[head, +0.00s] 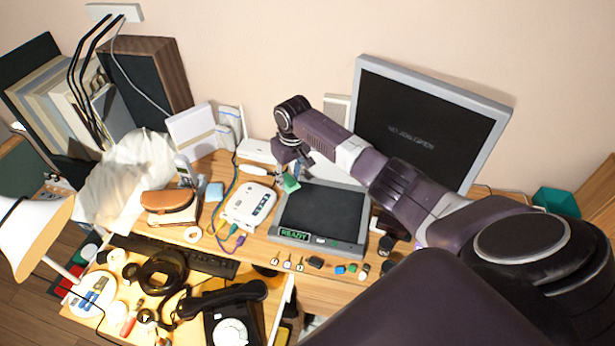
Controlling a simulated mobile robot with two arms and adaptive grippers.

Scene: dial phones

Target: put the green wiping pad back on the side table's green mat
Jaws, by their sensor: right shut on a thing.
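My right gripper (296,168) is shut on the green wiping pad (290,184), a small green piece at its fingertips. The pad shows over the desk between the white router and the dark flat screen device; I cannot tell whether it touches anything below. The arm reaches in from the right. My left gripper is out of view. Small red and green patches (62,287) show at the left, partly hidden behind the lamp; I cannot tell whether the side table's green mat is among them.
The flat screen device (322,215) with a READY label lies on the desk. The white router (249,205) with cables is left of it. A monitor (428,120) stands behind my arm. A black dial phone (228,318), keyboard (170,256) and lamp (35,235) crowd the front left.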

